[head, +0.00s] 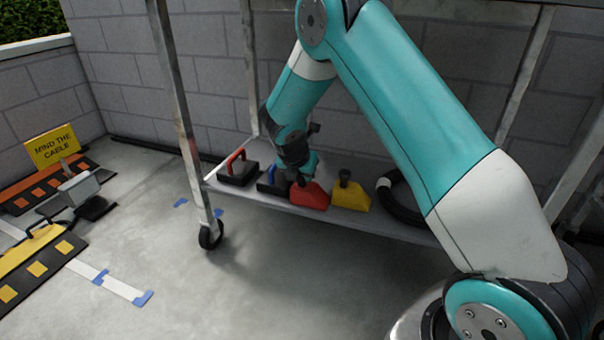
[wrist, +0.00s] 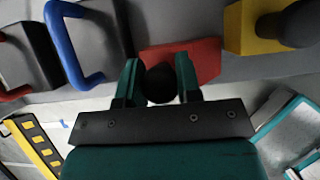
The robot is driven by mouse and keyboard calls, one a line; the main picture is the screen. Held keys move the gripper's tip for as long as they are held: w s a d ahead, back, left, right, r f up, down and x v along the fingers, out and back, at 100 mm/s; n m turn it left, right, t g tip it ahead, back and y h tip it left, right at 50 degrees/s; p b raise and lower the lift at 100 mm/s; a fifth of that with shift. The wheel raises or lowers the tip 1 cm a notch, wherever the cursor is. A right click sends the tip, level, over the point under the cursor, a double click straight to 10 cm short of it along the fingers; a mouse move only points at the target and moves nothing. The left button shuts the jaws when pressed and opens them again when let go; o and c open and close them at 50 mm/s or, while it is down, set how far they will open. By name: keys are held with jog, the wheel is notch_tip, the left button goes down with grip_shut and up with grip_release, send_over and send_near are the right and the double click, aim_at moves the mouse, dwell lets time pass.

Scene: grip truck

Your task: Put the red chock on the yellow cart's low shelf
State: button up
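The red chock (head: 309,195) sits on the low shelf (head: 262,196) of a grey metal-framed cart, between a blue-handled black block and a yellow chock. It also shows in the wrist view (wrist: 200,58). My gripper (head: 299,178) is down at the red chock. In the wrist view my gripper's two teal fingers (wrist: 160,82) stand on either side of the chock's round black knob (wrist: 160,84). I cannot tell whether they press on it. The cart's frame looks bare grey, and no yellow cart shows.
On the same shelf are a red-handled black block (head: 238,172), a blue-handled block (head: 270,182), the yellow chock (head: 350,195) and a black hose (head: 396,207). Cart posts (head: 180,110) rise around the shelf.

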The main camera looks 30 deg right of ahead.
jog(key=o, duration=0.3)
jog(key=s+a+r+m+y+p, duration=0.2)
jog(key=s+a+r+m+p, duration=0.1)
jog(key=s+a+r, duration=0.4)
jog(key=s+a+r+m+y+p, duration=0.1)
jog(key=s+a+r+m+p, duration=0.25)
jog(key=r, duration=0.65)
jog(key=s+a+r+m+g+y, duration=0.1)
jog(key=s+a+r+m+y, duration=0.1)
jog(key=s, duration=0.6)
jog(key=s+a+r+m+g+y, duration=0.1)
jog(key=s+a+r+m+y, duration=0.1)
jog(key=s+a+r+m, duration=0.2)
jog(key=s+a+r+m+g+y, duration=0.1)
jog(key=s+a+m, duration=0.5)
jog(key=s, duration=0.6)
jog(key=shift+s+r+g+y, duration=0.15)
jog(key=shift+r+y, duration=0.1)
jog(key=shift+r, duration=0.35)
jog(key=shift+s+r+g+y, duration=0.15)
jog(key=shift+r+y, duration=0.1)
jog(key=shift+r, duration=0.35)
